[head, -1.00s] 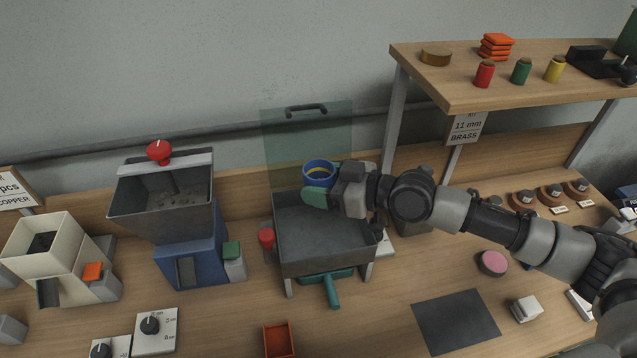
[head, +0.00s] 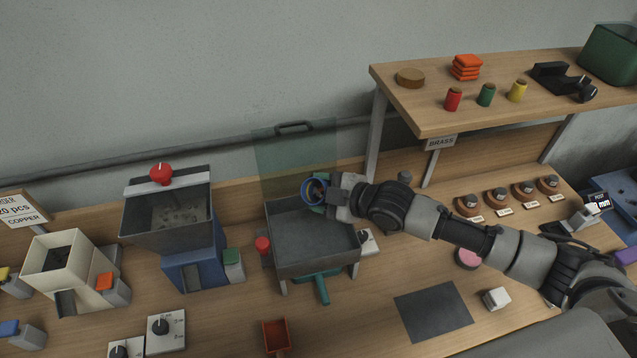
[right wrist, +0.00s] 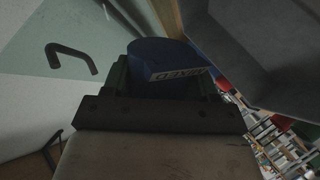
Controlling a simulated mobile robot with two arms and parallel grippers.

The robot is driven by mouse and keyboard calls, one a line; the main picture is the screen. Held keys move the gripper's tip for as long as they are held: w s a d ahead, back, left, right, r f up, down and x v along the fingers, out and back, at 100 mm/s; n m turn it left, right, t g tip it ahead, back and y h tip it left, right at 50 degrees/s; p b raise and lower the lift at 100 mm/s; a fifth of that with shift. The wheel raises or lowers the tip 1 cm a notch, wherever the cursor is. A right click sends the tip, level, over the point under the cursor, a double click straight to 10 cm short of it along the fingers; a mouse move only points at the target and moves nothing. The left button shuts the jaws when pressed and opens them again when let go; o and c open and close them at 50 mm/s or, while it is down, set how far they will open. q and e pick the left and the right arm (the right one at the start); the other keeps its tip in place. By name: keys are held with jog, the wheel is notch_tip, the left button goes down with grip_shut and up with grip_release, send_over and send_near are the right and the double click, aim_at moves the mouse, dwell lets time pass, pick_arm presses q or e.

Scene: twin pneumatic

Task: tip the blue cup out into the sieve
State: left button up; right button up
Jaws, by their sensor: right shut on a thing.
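The blue cup (head: 313,191) is in my right gripper (head: 322,195), above the back right part of the sieve. The cup is tilted, with its opening turned toward the front left. In the right wrist view the blue cup (right wrist: 165,62) sits between the fingers, with a label on its side. The sieve (head: 298,262) is a grey open tray on legs with a teal handle (head: 321,289) at its front. The part of the sieve floor that shows looks bare. My left gripper is not in view.
A clear panel with a dark handle (head: 294,127) stands behind the sieve. A red knob (head: 262,245) is at its left. A blue hopper machine (head: 196,265) stands further left. The shelf (head: 430,118) overhangs at the right. An orange tray (head: 276,337) lies in front.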

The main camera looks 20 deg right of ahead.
jog(key=n+h+b, duration=0.1)
jog(key=b, duration=0.1)
jog(key=f+n+t+b, duration=0.1)
jog(key=n, duration=0.1)
jog(key=shift+w+d+f+h+b, duration=0.15)
jog(key=shift+d+f+h+b, duration=0.1)
jog(key=shift+h+b, duration=0.15)
jog(key=shift+a+r+n+t+h+p, duration=0.3)
jog(key=shift+r+n+t+p, duration=0.1)
jog(key=shift+n+p, duration=0.15)
jog(key=n, duration=0.1)
jog(key=s+n+t+h, duration=0.1)
jog(key=shift+a+r+n, duration=0.15)
jog(key=shift+a+n, duration=0.2)
jog(key=shift+a, duration=0.05)
jog(key=shift+s+a+r+n+t+h+b, duration=0.1)
jog(key=shift+n+t+h+b, duration=0.1)
jog(key=shift+n+t, duration=0.3)
jog(key=shift+a+r+n+t+h+b, duration=0.1)
jog(key=shift+n+t+h, duration=0.15)
jog(key=shift+n, duration=0.35)
jog(key=shift+r, duration=0.15)
dwell(0.4)
